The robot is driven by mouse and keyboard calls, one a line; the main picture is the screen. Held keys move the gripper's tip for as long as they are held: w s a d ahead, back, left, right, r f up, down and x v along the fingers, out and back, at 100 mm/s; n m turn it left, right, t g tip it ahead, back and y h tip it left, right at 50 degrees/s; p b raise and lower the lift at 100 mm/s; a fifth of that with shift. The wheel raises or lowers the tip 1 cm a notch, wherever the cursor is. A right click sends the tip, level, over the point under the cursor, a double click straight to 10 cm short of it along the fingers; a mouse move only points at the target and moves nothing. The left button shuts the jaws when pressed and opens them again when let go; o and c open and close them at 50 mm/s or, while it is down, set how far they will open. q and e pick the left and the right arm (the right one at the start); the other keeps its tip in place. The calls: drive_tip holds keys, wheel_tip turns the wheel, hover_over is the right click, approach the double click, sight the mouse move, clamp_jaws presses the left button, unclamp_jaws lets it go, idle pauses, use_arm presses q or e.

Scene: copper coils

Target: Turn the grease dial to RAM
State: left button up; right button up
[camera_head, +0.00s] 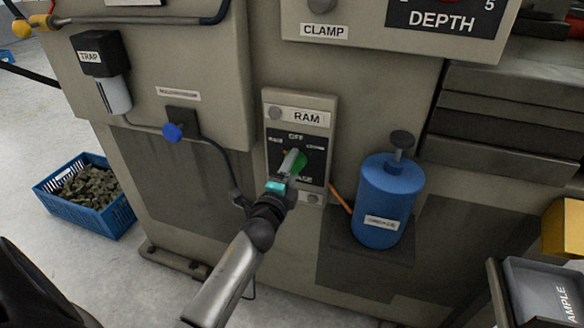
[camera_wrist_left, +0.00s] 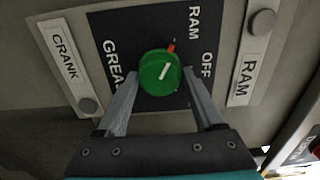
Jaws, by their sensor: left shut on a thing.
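The grease dial is a round green knob (camera_head: 299,163) on a black plate (camera_head: 314,168) on the machine front. It also shows in the left wrist view (camera_wrist_left: 160,74), with RAM, OFF and GREASE words around it. Its white line and a red mark beyond it point up and slightly right there, roughly toward the RAM word. My left gripper (camera_head: 292,168) comes from below and is shut on the dial, one finger on each side. In the left wrist view the left gripper (camera_wrist_left: 162,92) hides part of the GREASE word. My right gripper is not seen.
A blue grease can (camera_head: 386,202) stands on a small ledge right of the dial plate. A blue crate (camera_head: 97,221) of scrap sits on the floor at left. A blue valve knob (camera_head: 173,132) and hose are left of the dial. A grey bin (camera_head: 541,291) is at lower right.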

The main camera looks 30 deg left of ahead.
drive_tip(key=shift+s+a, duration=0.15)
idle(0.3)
use_arm(q)
drive_tip(key=o, duration=1.3)
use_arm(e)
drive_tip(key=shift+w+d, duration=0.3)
use_arm(q)
drive_tip(key=shift+o, duration=0.2)
drive_tip(key=shift+s, duration=0.1)
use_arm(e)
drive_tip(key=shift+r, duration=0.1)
use_arm(q)
drive_tip(key=shift+s+d, duration=0.1)
drive_tip(key=shift+s, duration=0.2)
drive_tip(key=p+v, duration=0.1)
drive_tip(key=v, duration=1.3)
drive_tip(key=shift+s, duration=0.15)
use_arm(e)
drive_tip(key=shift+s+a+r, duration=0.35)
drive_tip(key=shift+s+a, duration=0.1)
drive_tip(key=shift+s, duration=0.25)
